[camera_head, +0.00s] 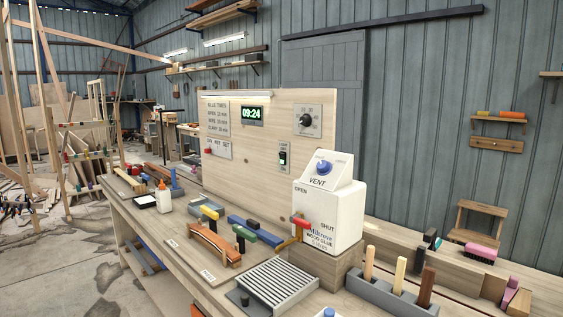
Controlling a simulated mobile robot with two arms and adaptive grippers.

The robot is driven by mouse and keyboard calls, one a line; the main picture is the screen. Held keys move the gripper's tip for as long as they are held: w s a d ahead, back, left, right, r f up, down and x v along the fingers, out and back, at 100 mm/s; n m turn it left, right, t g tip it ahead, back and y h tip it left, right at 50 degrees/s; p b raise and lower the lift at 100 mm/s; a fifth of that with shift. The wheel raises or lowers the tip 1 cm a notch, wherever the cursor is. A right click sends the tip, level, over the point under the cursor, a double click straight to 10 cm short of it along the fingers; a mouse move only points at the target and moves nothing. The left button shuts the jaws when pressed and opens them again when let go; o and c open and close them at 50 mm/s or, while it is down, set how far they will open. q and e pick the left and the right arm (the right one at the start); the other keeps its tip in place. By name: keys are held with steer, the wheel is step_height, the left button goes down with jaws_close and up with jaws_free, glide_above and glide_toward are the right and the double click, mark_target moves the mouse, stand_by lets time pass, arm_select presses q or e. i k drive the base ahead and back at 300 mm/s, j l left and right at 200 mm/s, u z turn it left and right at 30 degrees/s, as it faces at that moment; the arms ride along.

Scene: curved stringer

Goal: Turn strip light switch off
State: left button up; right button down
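The upright wooden panel (250,180) stands at the back of the workbench. A small grey plate with a dark switch (283,156) is mounted on its right half, below a round black dial (306,120). The switch is too small for me to tell its position or read its label. A thin white strip light (237,95) runs along the panel's upper left edge and looks bright. Neither of my grippers is in view.
A white glue container marked VENT (330,215) stands on a wooden block just right of and in front of the switch. Clamps and a curved wooden piece (213,243) lie in front of the panel. A slatted tray (277,285) and a grey tool holder (385,297) sit nearer.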

mark_target(282, 156)
steer(key=i+j+z, duration=0.1)
steer(key=i+j, duration=0.2)
steer(key=i+j+z, duration=0.1)
steer(key=i+j, duration=0.2)
steer(key=j, duration=0.15)
steer(key=i+j+z, duration=0.1)
steer(key=i+j, duration=0.2)
steer(key=j, duration=0.15)
steer(key=i+j+z, duration=0.1)
steer(key=i+j, duration=0.2)
steer(key=j, duration=0.15)
